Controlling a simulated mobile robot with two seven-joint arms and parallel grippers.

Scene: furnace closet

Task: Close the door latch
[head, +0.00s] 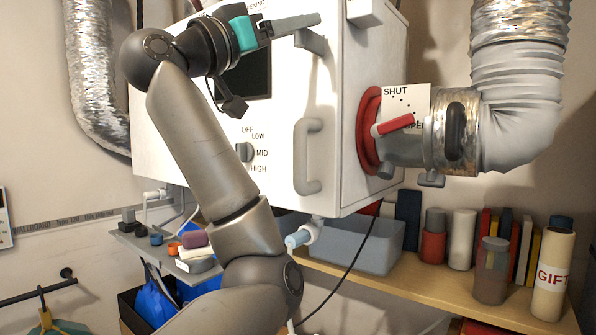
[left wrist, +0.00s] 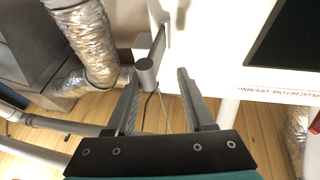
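The white furnace cabinet (head: 200,135) has a front door with a pale vertical handle (head: 308,157). A small grey latch piece (head: 311,41) sits at the door's top right edge. My left gripper (head: 300,22) is right at this piece, in front of the cabinet's upper part. In the left wrist view, my left gripper's fingers (left wrist: 157,82) are spread apart. A grey latch lever with a cylindrical knob (left wrist: 146,72) lies between the fingertips, closer to the left finger. I cannot tell whether the finger touches it. My right gripper is not in view.
A red lever (head: 393,124) marked SHUT and OPEN sits on the cabinet's right side, beside a large duct (head: 520,90). A mode dial (head: 245,152) is on the front. A wooden shelf (head: 440,270) below holds a grey bin (head: 372,250), jars and books.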

